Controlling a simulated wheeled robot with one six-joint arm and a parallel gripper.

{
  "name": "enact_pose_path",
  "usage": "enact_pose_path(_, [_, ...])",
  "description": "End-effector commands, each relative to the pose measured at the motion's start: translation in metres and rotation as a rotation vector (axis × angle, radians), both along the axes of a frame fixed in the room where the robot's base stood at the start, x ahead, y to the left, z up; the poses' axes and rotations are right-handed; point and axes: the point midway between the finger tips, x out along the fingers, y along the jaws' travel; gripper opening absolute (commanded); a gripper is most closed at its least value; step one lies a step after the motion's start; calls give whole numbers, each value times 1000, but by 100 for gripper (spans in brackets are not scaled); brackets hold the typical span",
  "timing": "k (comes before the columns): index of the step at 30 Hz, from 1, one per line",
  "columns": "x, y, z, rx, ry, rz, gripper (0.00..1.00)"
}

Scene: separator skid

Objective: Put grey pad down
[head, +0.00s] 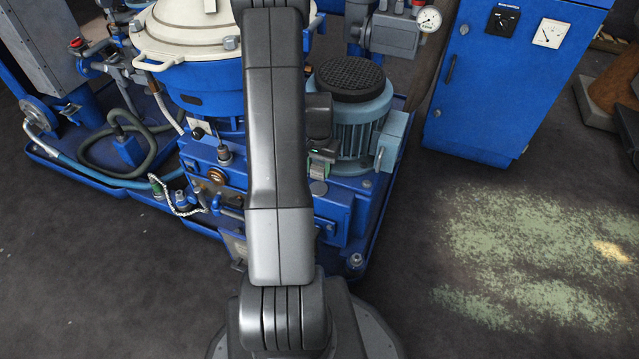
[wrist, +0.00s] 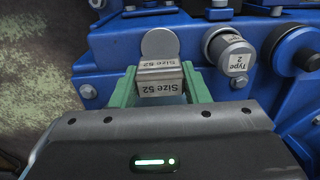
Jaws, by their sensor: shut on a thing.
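A small grey block labelled "Size 52" (wrist: 163,88) sits between the green fingers of my gripper (wrist: 161,84) in the wrist view. The fingers are shut on its two sides. A round, flat grey pad (wrist: 158,43) lies just beyond the block on the blue machine, its near edge covered by the block. The grey pad also shows in the head view (head: 318,188), just below the green fingers of my gripper (head: 320,166). I cannot tell the gap between block and machine.
A grey cylinder labelled "Type 2" (wrist: 230,52) sticks up to the right of the block, with a dark round knob (wrist: 307,57) further right. In the head view, a blue-grey motor (head: 352,110) stands right beside my gripper. A blue cabinet (head: 500,75) stands back right; the right floor is clear.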

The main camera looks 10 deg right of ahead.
Motion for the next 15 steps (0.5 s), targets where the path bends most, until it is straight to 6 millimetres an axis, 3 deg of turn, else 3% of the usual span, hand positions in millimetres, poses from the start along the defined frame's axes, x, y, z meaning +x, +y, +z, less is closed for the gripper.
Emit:
enact_pose_path(10, [0,0,-46,0,1,1,5])
enact_pose_path(15, [1,0,-48,0,-2,1,5])
